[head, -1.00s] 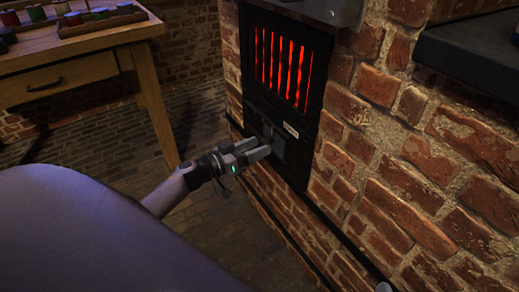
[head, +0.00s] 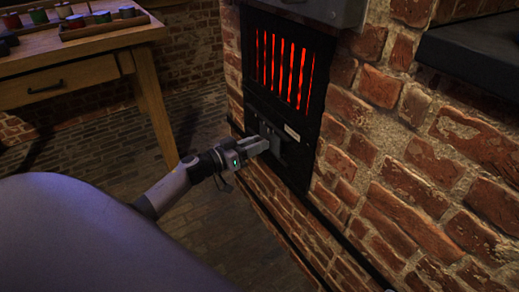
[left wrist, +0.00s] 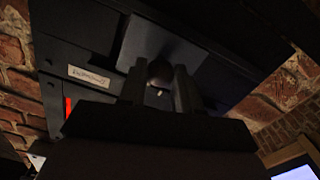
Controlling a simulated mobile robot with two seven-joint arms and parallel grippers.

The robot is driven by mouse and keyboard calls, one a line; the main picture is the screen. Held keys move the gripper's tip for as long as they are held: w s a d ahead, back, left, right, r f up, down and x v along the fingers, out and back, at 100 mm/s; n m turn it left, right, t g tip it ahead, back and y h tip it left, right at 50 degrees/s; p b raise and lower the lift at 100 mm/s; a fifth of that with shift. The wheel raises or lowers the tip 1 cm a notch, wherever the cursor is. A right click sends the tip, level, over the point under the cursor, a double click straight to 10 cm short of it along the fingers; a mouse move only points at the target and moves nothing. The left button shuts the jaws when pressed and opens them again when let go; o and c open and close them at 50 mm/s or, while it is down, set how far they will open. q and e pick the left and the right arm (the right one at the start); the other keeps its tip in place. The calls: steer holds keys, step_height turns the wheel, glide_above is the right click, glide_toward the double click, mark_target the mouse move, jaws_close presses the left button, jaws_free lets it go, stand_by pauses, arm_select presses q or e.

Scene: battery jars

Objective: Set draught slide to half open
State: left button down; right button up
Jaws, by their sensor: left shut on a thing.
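The draught slide (head: 278,150) is a dark plate low on the black stove front, below the glowing grate. In the left wrist view the slide plate (left wrist: 150,42) carries a small round knob (left wrist: 160,72). My left gripper (head: 265,143) reaches in from the left and is shut on the knob. In the left wrist view the two fingers (left wrist: 159,90) stand on either side of the knob. The gripper partly hides the slide in the head view, and how far the slide is open cannot be told.
A small pale label (head: 292,132) sits on the stove front above the slide. The brick wall (head: 400,200) surrounds the stove. A wooden table (head: 90,70) with a tray of spools (head: 105,28) stands at the left. The floor between is clear.

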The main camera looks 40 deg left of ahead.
arm_select(q)
steer(key=shift+w+a, duration=0.2)
steer(key=shift+a, duration=0.3)
steer(key=shift+w+a, duration=0.2)
steer(key=shift+a, duration=0.3)
arm_select(e)
steer(key=shift+s+d+r, duration=0.1)
steer(key=shift+d+r, duration=0.05)
steer(key=shift+r, duration=0.05)
arm_select(q)
steer(key=c, duration=0.8)
jaws_free()
arm_select(e)
steer(key=shift+f, duration=0.1)
arm_select(q)
steer(key=shift+s, duration=0.15)
steer(key=shift+s+a, duration=0.2)
steer(key=shift+s, duration=0.15)
steer(key=shift+p+v, duration=1.35)
steer(key=shift+v, duration=1.75)
arm_select(e)
steer(key=shift+w+a+r+g, duration=0.2)
steer(key=shift+a+r+g, duration=0.1)
steer(key=shift+a, duration=0.3)
